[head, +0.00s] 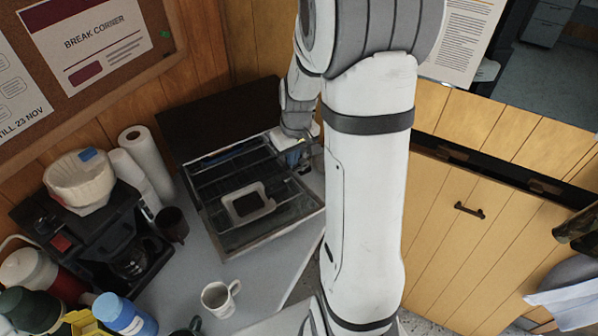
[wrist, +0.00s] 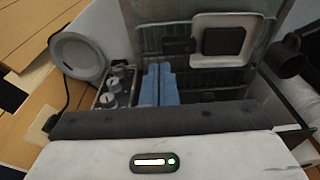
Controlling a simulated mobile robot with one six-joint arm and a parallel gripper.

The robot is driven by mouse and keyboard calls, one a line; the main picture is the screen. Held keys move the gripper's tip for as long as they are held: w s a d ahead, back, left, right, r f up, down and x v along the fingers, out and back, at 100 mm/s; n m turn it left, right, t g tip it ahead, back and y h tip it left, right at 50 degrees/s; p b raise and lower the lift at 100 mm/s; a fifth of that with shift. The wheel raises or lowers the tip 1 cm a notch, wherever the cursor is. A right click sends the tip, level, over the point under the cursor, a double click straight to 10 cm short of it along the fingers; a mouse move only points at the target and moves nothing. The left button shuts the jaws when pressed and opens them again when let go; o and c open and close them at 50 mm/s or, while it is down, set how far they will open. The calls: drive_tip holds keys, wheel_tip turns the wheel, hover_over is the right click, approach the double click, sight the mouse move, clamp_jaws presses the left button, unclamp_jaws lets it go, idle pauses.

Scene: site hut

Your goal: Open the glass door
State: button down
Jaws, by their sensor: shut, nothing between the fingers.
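A dark countertop oven (head: 222,112) stands against the wooden wall in the head view. Its glass door (head: 275,232) is swung down in front of it, looking close to flat. A wire rack shows behind it. A white-framed piece with a dark middle (head: 248,204) shows at the glass; I cannot tell whether it lies on or under it. My gripper (head: 291,158) is at the oven's right front, partly hidden by my arm. In the wrist view its blue fingers (wrist: 160,68) are together and empty, over the oven front beside the knobs (wrist: 116,84). Contact with the door cannot be told.
A dark mug (head: 172,226) stands left of the oven and a white mug (head: 220,298) in front. A coffee maker (head: 125,250), paper rolls (head: 148,160) and bottles crowd the counter's left. A wooden cabinet (head: 470,240) is at right. Some grey counter is bare.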

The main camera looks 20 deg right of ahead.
drive_tip(key=f, duration=0.1)
drive_tip(key=s+f, duration=0.1)
drive_tip(key=f, duration=0.1)
drive_tip(key=s+f+p, duration=0.1)
drive_tip(key=f, duration=0.1)
drive_tip(key=shift+s+d+f, duration=0.1)
drive_tip(key=shift+s+d, duration=0.05)
drive_tip(key=shift+s, duration=0.05)
